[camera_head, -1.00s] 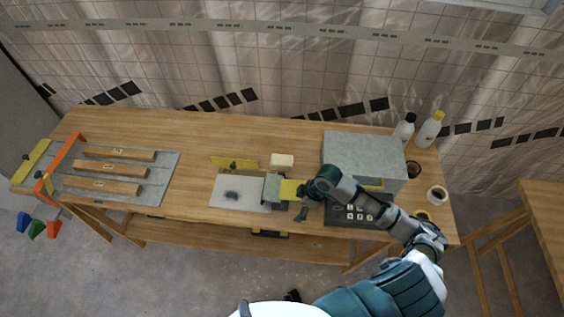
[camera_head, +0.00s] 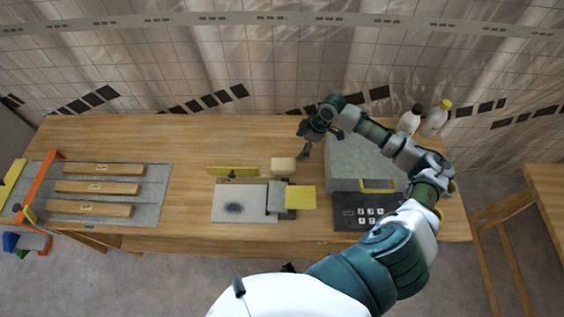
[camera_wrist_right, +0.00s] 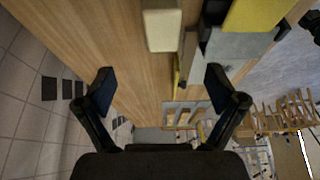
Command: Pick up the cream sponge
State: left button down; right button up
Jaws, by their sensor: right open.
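The cream sponge (camera_head: 284,166) lies on the wooden table, just behind the grey and yellow blocks. It also shows in the right wrist view (camera_wrist_right: 162,28) at the top middle, beyond the fingertips. My right gripper (camera_head: 303,143) is above the table, behind and slightly right of the sponge in the head view. In the right wrist view its two fingers (camera_wrist_right: 160,80) stand wide apart with nothing between them. The sponge is apart from the fingers. My left gripper is not in view.
A large grey box (camera_head: 362,163) stands right, near white bottles (camera_head: 410,120). The table's back left is clear.

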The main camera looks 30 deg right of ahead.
send_near(283, 164)
jog(key=x, duration=0.4)
jog(key=shift+w+a+f, duration=0.2)
jog(key=shift+a+f, duration=0.05)
jog(key=shift+f, duration=0.05)
jog(key=shift+a+f, duration=0.1)
jog(key=shift+f, duration=0.45)
jog(key=x, duration=0.4)
jog(key=shift+w+d+f, duration=0.1)
jog(key=shift+d+f, duration=0.15)
jog(key=shift+f, duration=0.15)
jog(key=shift+a+f, duration=0.1)
jog(key=shift+a, duration=0.15)
jog(key=shift+a, duration=0.1)
jog(key=shift+d+f, duration=0.2)
jog(key=shift+d, duration=0.05)
jog(key=shift+a, duration=0.15)
jog(key=c, duration=1.1)
